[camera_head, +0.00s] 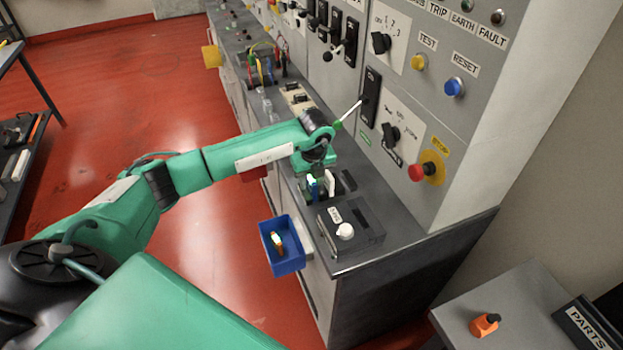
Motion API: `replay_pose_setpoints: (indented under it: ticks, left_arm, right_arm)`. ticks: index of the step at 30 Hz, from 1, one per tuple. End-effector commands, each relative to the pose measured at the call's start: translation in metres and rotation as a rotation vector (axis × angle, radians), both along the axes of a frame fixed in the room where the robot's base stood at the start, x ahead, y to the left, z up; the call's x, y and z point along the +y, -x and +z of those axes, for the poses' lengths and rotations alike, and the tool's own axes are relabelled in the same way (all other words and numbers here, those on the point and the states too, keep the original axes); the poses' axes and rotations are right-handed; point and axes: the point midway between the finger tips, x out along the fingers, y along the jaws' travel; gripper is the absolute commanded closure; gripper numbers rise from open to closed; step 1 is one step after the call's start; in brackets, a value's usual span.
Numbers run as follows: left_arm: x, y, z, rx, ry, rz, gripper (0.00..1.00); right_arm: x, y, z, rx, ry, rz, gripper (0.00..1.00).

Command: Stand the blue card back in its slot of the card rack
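The blue card (314,190) shows as a small upright blue patch at the dark card rack (310,198) on the grey counter. A white card (329,182) stands just to its right. My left gripper (317,174) points down directly over the blue card, at its top edge. The fingers are small and partly hidden by the wrist, so I cannot tell whether they are closed on the card. I also cannot tell whether the card's lower edge is in a slot. My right gripper is not in view.
A dark box with a white knob (345,231) stands in front of the rack. A blue bin (284,247) hangs on the counter's side. The switch panel (440,120), with a protruding light-tipped lever (350,110) and red button (416,172), rises behind.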

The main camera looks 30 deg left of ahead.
Motion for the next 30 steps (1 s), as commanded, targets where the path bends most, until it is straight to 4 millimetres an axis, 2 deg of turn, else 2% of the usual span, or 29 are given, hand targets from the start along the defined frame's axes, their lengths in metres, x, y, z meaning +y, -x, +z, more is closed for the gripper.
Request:
replay_pose_setpoints:
  ticks: [5,8,21,25,30]
  left_arm:
    - [0.0,0.0,0.004,0.0,0.0,0.0,0.66]
    - [-0.001,0.0,0.012,-0.004,0.002,-0.001,0.66]
    - [-0.01,0.007,0.101,-0.005,0.0,-0.001,0.66]
    - [-0.011,0.008,0.116,-0.003,0.001,0.001,0.66]
    - [-0.012,0.009,0.123,0.0,0.0,0.0,0.66]
  right_arm:
    - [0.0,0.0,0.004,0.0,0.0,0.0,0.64]
    - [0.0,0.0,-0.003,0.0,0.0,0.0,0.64]
    - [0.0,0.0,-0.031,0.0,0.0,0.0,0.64]
    - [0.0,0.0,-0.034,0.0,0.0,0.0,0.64]
    - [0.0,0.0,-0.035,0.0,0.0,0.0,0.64]
